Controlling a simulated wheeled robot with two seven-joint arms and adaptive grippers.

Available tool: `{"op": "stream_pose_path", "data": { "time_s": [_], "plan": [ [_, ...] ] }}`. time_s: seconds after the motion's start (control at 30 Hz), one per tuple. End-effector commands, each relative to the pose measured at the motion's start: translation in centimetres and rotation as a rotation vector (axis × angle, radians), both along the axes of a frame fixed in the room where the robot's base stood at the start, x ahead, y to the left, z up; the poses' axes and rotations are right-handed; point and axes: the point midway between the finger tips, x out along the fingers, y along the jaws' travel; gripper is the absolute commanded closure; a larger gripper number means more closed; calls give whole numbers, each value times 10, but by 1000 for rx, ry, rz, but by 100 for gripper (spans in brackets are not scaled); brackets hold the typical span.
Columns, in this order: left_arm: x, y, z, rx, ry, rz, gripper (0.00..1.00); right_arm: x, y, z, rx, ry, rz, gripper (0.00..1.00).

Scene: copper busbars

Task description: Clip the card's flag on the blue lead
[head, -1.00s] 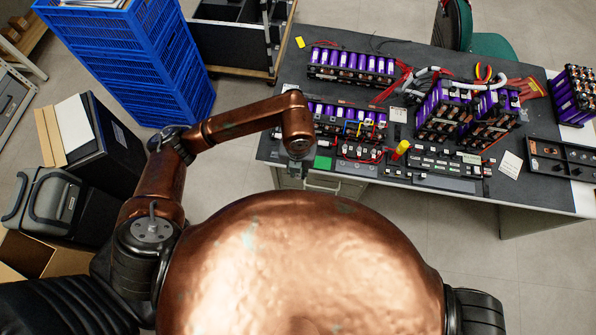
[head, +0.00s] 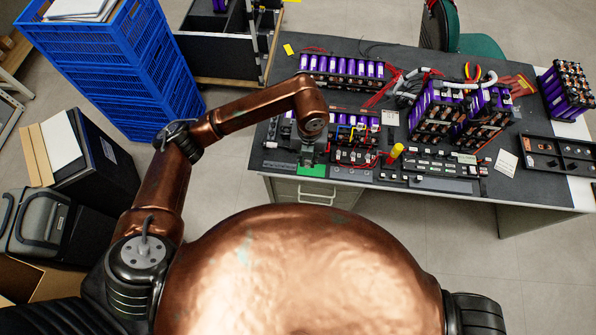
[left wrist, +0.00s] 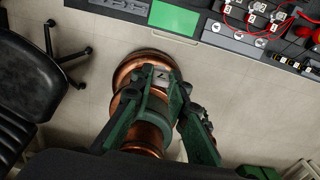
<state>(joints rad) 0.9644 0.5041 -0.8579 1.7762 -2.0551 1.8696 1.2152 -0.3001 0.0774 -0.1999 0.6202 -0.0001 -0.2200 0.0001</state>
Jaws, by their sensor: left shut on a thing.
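My left gripper (head: 308,156) hangs over the near left edge of the dark bench, just above a green patch. In the left wrist view its dark green fingers (left wrist: 163,82) are shut on a small grey piece with a dark mark (left wrist: 161,74); I cannot tell for sure that it is the flag. The blue lead (head: 361,131) seems to be among yellow and red wires on a battery module, right of the gripper; it is very small here. A white card (head: 390,118) lies by that module, and another white card (head: 507,162) lies farther right; their print is unreadable. My right gripper is out of view.
The dark bench (head: 450,185) holds purple battery modules (head: 342,69), a strip of small parts (head: 440,165), a yellow and red object (head: 394,152) and a black tray (head: 560,153). The green patch (head: 312,171) lies at the front edge. Blue crates (head: 120,70) stand left.

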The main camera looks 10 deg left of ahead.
Motion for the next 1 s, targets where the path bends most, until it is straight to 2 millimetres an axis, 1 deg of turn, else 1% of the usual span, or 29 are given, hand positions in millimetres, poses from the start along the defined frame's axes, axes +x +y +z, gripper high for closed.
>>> {"op": "stream_pose_path", "data": {
  "time_s": [0.03, 0.1, 0.27, 0.37, 0.8, 0.9, 1.0],
  "plan": [
    [8, -5, -3, 0, 0, 1, 92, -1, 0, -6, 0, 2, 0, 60],
    [16, -10, -2, 0, 0, 1, 92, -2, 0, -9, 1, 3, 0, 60],
    [24, -14, -1, 0, -1, 0, 92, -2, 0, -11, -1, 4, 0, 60],
    [35, -20, -1, 0, -2, 1, 92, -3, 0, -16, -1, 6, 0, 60],
    [105, -60, -3, 0, 0, 1, 92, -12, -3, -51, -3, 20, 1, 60],
    [114, -65, -2, 0, 0, 2, 92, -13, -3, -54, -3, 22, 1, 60],
    [118, -67, -1, 0, -1, 0, 92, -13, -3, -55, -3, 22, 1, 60]
  ]
}}
